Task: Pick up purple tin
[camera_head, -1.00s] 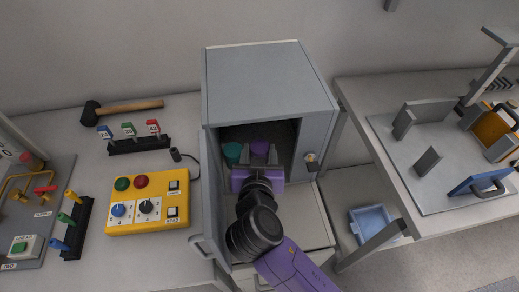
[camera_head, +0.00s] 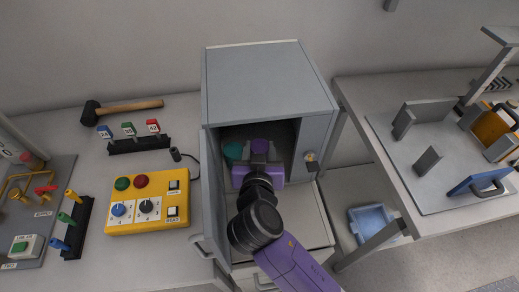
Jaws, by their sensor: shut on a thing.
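The purple tin (camera_head: 260,145) stands inside the open grey cabinet (camera_head: 267,82), toward the back. My gripper (camera_head: 259,157) reaches in through the front opening and is shut on the purple tin. The gripper's body hides the tin's lower part and most of the fingers. A teal tin (camera_head: 233,151) stands just left of the purple tin, close beside it.
The cabinet door (camera_head: 213,190) stands open on the left of my arm. A yellow control box (camera_head: 148,205) and a mallet (camera_head: 124,108) lie on the left bench. A blue tray (camera_head: 371,221) sits low on the right, below a bench with a grey plate (camera_head: 425,160).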

